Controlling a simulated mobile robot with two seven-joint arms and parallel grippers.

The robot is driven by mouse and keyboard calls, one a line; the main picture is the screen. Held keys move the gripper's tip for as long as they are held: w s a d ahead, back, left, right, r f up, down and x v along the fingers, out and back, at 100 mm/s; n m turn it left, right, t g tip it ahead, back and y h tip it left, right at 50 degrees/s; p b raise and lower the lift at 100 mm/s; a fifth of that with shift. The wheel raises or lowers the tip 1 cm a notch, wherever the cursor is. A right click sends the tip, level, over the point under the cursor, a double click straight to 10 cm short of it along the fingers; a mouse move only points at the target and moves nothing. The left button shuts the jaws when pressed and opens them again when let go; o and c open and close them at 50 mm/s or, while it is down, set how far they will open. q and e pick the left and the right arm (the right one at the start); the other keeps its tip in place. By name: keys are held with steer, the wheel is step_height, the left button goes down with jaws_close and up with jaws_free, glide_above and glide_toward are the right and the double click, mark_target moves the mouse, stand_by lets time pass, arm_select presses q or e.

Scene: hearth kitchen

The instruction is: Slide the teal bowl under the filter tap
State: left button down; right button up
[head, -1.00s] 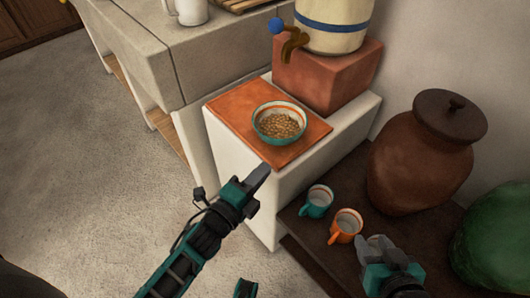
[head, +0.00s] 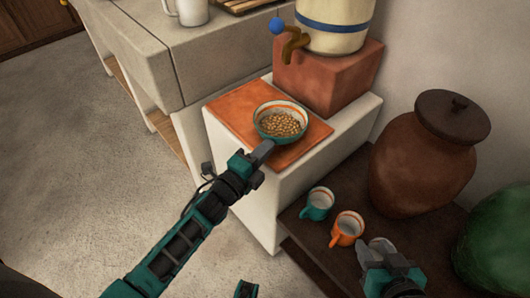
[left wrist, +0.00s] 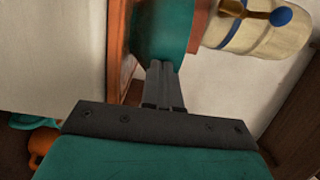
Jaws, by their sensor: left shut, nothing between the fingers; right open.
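The teal bowl (head: 281,122), holding small tan grains or chickpeas, sits on an orange tile slab (head: 232,107) on a white block. The filter tap (head: 294,44), brass with a blue knob, juts from a cream, blue-banded container (head: 333,22) behind the bowl. My left gripper (head: 264,150) is shut and empty, its tips at the bowl's near side. In the left wrist view the bowl (left wrist: 163,30) is right at the fingertips (left wrist: 160,70); whether they touch, I cannot tell. My right gripper (head: 379,250) is open and empty, low at the right.
The container stands on a terracotta block (head: 325,75). A teal mug (head: 317,204) and an orange mug (head: 346,228) stand on a dark low shelf beside my right gripper. A brown lidded jar (head: 420,160) and a green vessel (head: 505,240) are at the right.

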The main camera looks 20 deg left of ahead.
mark_target(259, 125)
arm_select(q)
steer(key=w+a, duration=0.1)
steer(key=w, duration=0.1)
steer(key=w+a+b, duration=0.1)
steer(key=w, duration=0.2)
steer(key=w+a+b, duration=0.1)
steer(key=w, duration=0.1)
steer(key=shift+w+a, duration=0.25)
steer(key=shift+w, duration=0.1)
steer(key=shift+w+a, duration=0.1)
steer(key=shift+w, duration=0.15)
steer(key=shift+s, duration=0.1)
